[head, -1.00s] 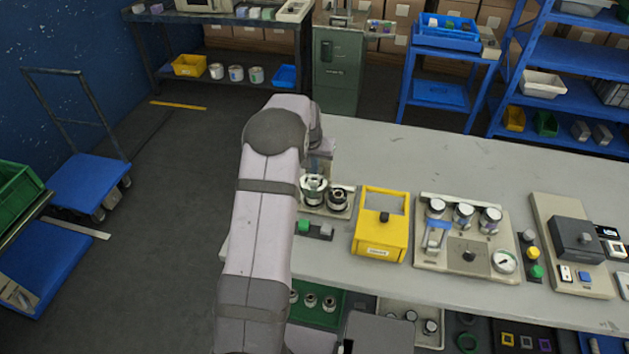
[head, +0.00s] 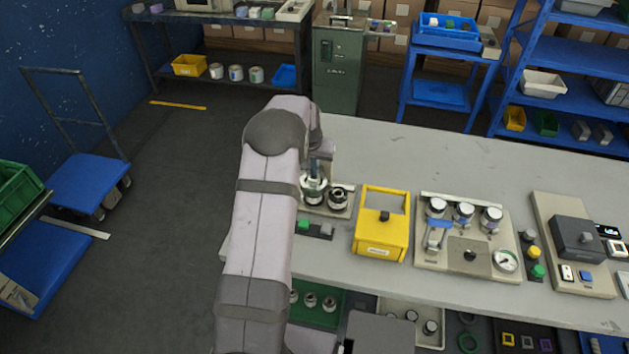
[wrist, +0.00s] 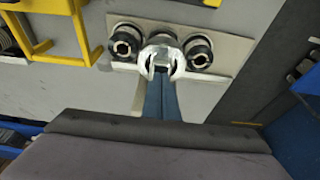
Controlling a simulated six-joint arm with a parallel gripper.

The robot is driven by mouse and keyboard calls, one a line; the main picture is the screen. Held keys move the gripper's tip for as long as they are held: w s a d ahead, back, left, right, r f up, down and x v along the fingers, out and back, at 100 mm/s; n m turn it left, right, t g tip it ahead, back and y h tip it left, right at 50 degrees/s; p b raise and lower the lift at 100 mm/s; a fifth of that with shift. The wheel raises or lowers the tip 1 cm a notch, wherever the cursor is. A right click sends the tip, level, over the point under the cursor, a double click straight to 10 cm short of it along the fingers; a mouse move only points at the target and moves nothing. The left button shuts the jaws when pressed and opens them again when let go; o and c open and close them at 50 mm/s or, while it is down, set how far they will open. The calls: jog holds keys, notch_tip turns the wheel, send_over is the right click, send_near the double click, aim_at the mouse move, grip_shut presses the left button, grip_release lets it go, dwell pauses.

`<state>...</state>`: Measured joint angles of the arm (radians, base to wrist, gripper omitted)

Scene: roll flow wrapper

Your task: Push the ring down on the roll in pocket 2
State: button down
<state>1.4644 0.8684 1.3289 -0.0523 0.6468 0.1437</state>
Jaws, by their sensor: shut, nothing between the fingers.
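A light base plate (head: 346,212) holds dark rolls with pale, hollow centres. One roll (head: 338,197) shows on the plate's right in the head view and on the left in the wrist view (wrist: 125,43). Another roll (wrist: 199,50) is on the right in the wrist view. Between them a pale, shiny ring (wrist: 160,52) sits on the middle roll, which it mostly hides. My gripper (wrist: 163,72), with a blue length behind its tip, is shut and empty. Its tip is at the ring; I cannot tell whether they touch. In the head view my arm partly covers it.
A yellow frame box (head: 381,240) stands right of the plate. A green button (head: 304,224) and a grey one (head: 326,229) are in front. Farther right is a panel (head: 428,258) with several cylinders and a gauge. The table behind is clear.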

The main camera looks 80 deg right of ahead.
jog(key=shift+a+f+b, duration=0.1)
jog(key=shift+f+b, duration=0.85)
jog(key=shift+f, duration=0.6)
jog(key=shift+r, duration=0.1)
jog(key=shift+r+p, duration=2.85)
jog(key=shift+r, duration=1.5)
